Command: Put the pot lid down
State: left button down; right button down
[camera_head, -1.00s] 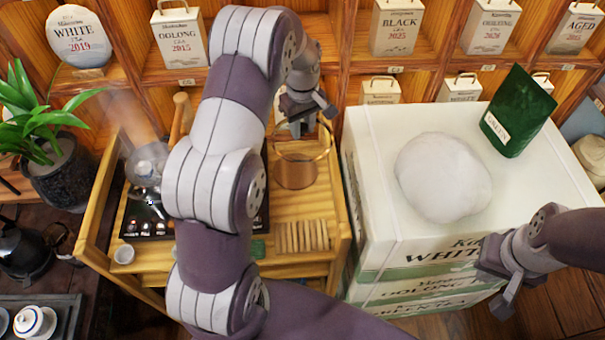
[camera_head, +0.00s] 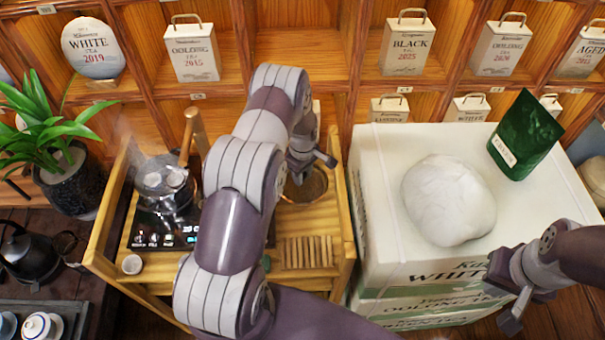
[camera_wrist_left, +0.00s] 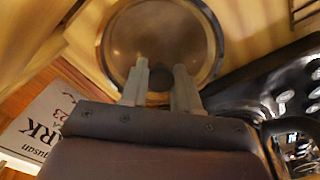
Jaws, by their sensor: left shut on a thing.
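The pot lid (camera_wrist_left: 160,35) is a round, see-through brownish disc with a pale rim in the left wrist view. My left gripper (camera_wrist_left: 158,82) is shut on its dark knob. In the head view the lid (camera_head: 308,188) shows partly behind my left arm, low over the right side of the wooden stand. I cannot tell whether it touches the surface. The glass pot (camera_head: 163,187) stands uncovered and steaming on the black hob at the left. My right gripper (camera_head: 512,292) is open and empty by the front of the white boxes.
White boxes (camera_head: 395,240) at the right carry a white round bundle (camera_head: 448,200) and a green pouch (camera_head: 525,135). Shelves stand behind.

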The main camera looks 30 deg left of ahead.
pick_arm(q)
jog(key=shift+f, duration=0.55)
jog(key=shift+w+a+f, duration=0.15)
jog(key=shift+w+f, duration=0.05)
jog(key=shift+f, duration=0.2)
jog(key=c, duration=0.8)
grip_release()
jog(key=shift+s, duration=0.1)
